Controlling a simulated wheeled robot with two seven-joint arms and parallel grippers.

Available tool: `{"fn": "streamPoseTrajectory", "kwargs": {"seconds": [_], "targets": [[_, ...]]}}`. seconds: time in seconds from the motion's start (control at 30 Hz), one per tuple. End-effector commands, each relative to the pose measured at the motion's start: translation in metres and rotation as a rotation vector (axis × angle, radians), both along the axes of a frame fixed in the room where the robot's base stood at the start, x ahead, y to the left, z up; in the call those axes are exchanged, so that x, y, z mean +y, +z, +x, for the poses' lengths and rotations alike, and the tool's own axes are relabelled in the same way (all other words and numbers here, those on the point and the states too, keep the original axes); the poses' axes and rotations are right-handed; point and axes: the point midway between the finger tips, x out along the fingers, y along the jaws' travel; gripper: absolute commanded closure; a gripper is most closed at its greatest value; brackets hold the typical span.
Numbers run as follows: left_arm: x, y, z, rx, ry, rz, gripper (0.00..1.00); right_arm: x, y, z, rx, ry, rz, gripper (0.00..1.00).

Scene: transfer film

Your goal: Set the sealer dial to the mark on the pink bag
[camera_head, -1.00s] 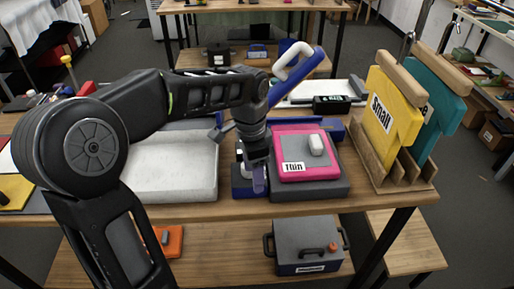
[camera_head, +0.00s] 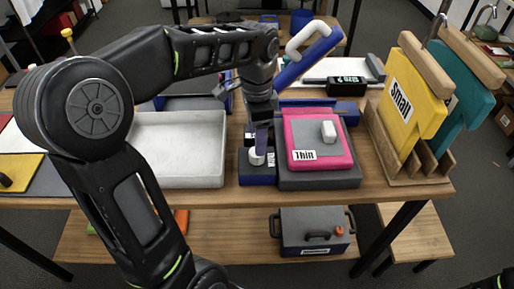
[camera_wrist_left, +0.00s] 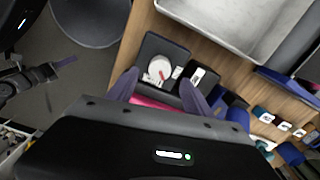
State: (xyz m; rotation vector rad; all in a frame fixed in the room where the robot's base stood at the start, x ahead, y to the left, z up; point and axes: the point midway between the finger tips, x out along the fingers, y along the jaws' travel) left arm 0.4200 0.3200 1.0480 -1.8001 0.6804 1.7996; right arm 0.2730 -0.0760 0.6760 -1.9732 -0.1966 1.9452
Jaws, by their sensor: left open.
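The sealer dial (camera_head: 257,158) is a white knob on a small dark blue box left of the sealer. In the left wrist view the dial (camera_wrist_left: 159,69) shows a red pointer, and small white labels lie beside it. The pink bag (camera_head: 291,129) lies flat on the grey sealer plate, with a label reading "Thin" and a white block on it. My left gripper (camera_head: 262,138) is open, pointing down above the dial; its purple fingers (camera_wrist_left: 160,90) are apart with nothing between them. A dark arm part with a purplish tip (camera_wrist_left: 65,62), perhaps my right gripper, shows at the left.
A pale tray (camera_head: 180,150) is left of the dial box. A wooden rack (camera_head: 405,160) with yellow "Small" and teal bags stands on the right. A blue lever with a white handle (camera_head: 305,45) rises behind the bag. A grey box (camera_head: 315,230) sits on the lower shelf.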

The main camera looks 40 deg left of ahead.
Motion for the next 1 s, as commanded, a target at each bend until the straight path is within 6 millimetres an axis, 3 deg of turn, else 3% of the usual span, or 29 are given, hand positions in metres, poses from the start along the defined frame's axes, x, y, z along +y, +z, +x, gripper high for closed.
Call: {"fn": "streamPoseTrajectory", "kwargs": {"seconds": [0.33,0.7,1.0], "targets": [[0.000,-0.050,0.000,0.002,-0.001,-0.001,0.41,0.000,0.006,-0.001,0.003,0.000,-0.002,0.64],[0.000,-0.056,0.000,0.001,-0.001,-0.001,0.42,0.000,0.006,-0.001,0.003,-0.001,-0.002,0.64],[0.000,-0.056,0.000,0.001,-0.001,-0.001,0.66,0.000,0.006,-0.001,0.003,0.000,-0.002,0.64]]}}
